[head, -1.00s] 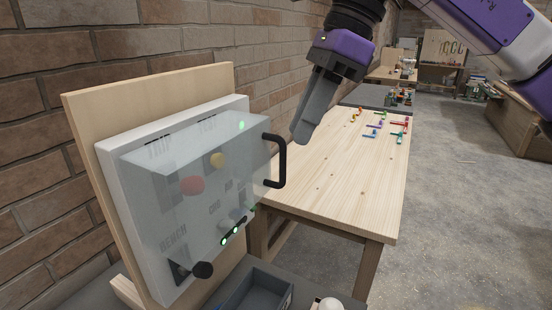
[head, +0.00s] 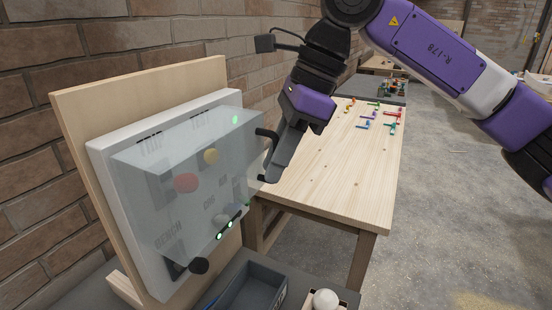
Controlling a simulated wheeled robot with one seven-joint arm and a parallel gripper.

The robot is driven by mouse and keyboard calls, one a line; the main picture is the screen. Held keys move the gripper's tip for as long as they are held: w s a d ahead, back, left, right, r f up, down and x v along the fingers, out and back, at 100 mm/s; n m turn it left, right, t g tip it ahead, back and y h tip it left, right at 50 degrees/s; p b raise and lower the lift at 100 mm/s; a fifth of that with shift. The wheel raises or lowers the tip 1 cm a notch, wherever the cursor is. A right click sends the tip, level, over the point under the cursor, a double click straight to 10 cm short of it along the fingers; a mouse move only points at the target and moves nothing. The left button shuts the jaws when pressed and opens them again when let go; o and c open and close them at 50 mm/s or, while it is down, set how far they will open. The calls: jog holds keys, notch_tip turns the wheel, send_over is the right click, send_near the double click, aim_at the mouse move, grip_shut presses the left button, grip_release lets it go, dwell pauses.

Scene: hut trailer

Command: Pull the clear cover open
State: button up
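The clear cover (head: 190,185) is a see-through box on the front of a white panel (head: 112,200). It appears closed, with red and yellow buttons and green lights showing through it. Its black handle (head: 264,133) is on the right side, and the middle of it is hidden behind my gripper (head: 274,176). The fingers point down and left and overlap the handle in the view. I cannot tell whether they touch it or are around it. Only one finger outline shows, so whether the gripper is open or shut is unclear.
The panel is fixed to an upright wooden board (head: 75,120) by a brick wall. A wooden table (head: 335,185) with small coloured pieces stands behind on the right. A dark tray (head: 250,288) and a white ball (head: 325,299) are below. Open floor lies to the right.

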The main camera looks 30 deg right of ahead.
grip_shut()
dwell(1.3)
